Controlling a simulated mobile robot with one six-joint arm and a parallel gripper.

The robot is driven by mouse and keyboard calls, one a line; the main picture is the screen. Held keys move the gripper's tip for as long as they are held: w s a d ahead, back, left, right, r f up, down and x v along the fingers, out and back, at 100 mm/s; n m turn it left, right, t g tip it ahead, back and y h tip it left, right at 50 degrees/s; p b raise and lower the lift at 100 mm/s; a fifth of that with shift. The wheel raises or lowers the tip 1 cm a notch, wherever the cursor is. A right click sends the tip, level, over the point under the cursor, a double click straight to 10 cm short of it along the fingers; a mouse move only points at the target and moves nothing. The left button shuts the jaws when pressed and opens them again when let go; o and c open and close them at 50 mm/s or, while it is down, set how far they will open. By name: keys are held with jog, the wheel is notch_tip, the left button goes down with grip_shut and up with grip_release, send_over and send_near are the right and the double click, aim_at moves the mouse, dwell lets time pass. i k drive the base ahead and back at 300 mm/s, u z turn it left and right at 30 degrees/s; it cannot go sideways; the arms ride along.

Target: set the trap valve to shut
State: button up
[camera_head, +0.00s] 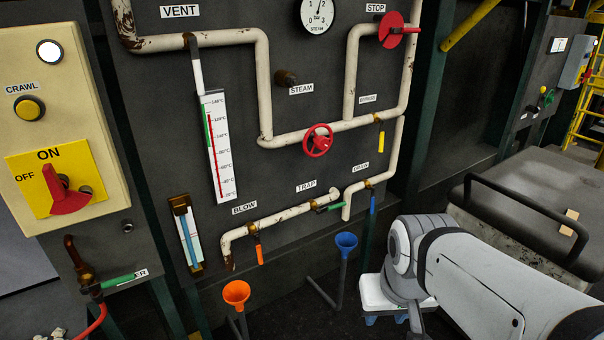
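The trap valve (314,205) sits on the short cream pipe under the TRAP label (306,187), on the dark panel. Its green lever (331,207) points right and lies roughly along the pipe, slightly off its line. Nothing touches the lever. My white and grey arm reaches in from the lower right, well right of and below the valve. I cannot make out my gripper's fingers in this view.
The blow valve's orange lever (259,252) hangs down on the left. The drain valve's blue lever (372,202) hangs down on the right. A red handwheel (318,140) is above. A blue funnel (346,242) and an orange funnel (236,293) stand below.

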aim_at(320, 211)
jog(key=z, duration=0.05)
jog(key=i, duration=0.2)
jog(key=z, duration=0.35)
jog(key=k, duration=1.3)
jog(key=z, duration=0.15)
jog(key=i, duration=0.5)
jog(key=u, duration=0.7)
jog(key=i, duration=1.25)
jog(key=z, duration=0.3)
